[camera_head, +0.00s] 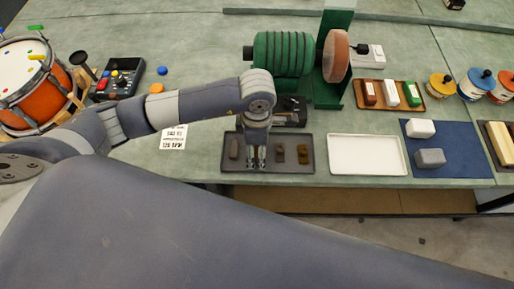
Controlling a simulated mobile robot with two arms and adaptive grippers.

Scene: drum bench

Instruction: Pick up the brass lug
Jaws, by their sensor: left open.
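A dark tray (227,167) at the front edge of the bench holds small lug-like pieces. A dark brown piece (234,148) lies at its left. Another brown piece (280,153) lies right of the middle, and a more golden-brown piece (303,154), the most brass-like, lies at the right. The pieces are small, so I cannot be sure which is brass. My left gripper (256,164) points down over the tray, between the left and middle pieces. It is open, and I see nothing held. Anything directly behind its fingers is hidden. My right gripper is not in view.
A green roller machine (283,54) stands behind. A white card (173,138) and an orange drum (30,90) are at the left.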

